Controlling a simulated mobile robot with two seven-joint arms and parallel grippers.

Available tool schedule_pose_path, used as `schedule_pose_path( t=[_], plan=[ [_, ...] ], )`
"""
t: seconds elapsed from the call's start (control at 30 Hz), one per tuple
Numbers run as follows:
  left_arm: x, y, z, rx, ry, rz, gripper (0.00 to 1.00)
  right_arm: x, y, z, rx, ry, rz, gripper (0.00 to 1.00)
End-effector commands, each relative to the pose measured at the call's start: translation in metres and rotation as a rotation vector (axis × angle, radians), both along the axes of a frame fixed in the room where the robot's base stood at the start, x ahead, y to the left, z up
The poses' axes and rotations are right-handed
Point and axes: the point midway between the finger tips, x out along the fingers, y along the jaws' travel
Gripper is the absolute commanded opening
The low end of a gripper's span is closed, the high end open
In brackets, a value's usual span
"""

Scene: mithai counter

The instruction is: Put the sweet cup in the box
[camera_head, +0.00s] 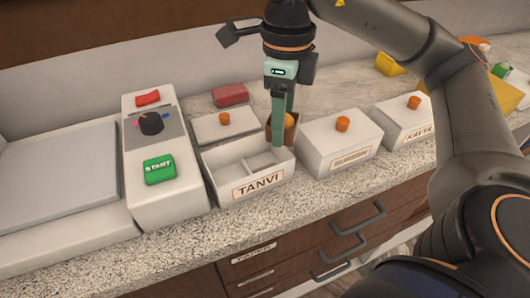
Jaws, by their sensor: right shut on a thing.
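My right gripper (279,138) reaches down from above with its green fingers at the back right corner of the open white box (222,187) labelled TANVI. It is shut on a small brown sweet cup (269,128) with an orange sweet (289,120) in it. The fingers hide part of the cup. The cup is at the box's back right edge; I cannot tell if it touches the rim. The box has a divider inside, and the compartments that show look empty. My left gripper is not in view.
A white lid (208,129) with an orange knob lies behind the box. A red block (230,95) is farther back. Closed white boxes (350,155) (408,130) stand to the right. A machine with a green START button (159,169) stands left. Yellow items (389,64) lie far right.

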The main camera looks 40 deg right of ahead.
Motion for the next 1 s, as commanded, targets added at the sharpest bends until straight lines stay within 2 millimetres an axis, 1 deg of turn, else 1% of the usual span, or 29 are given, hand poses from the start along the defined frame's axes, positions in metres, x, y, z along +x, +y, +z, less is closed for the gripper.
schedule_pose_path(
  t=[0.03, 0.1, 0.33, 0.4, 0.5, 0.6, 0.83, 1.0],
  plan=[
    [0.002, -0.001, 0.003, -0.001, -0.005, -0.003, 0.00, 0.005, 0.004, -0.008, -0.001, 0.002, 0.000, 0.01],
    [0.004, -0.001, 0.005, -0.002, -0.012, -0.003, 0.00, 0.010, 0.009, -0.016, -0.002, 0.000, 0.001, 0.01],
    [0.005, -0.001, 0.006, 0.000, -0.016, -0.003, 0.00, 0.019, 0.016, -0.029, -0.001, -0.001, 0.000, 0.01],
    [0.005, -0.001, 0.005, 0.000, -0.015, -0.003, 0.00, 0.022, 0.020, -0.036, -0.001, 0.002, 0.001, 0.01],
    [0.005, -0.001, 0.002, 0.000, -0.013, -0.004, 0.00, 0.021, 0.018, -0.053, -0.003, 0.002, -0.002, 0.01],
    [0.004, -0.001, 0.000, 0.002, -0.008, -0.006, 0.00, 0.021, 0.018, -0.064, -0.001, 0.000, -0.002, 0.01],
    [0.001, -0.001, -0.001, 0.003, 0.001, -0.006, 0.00, 0.022, 0.018, -0.064, -0.001, -0.002, -0.002, 0.01],
    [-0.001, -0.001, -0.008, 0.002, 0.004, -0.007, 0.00, 0.021, 0.019, -0.070, 0.000, -0.001, -0.001, 0.01]
  ],
)
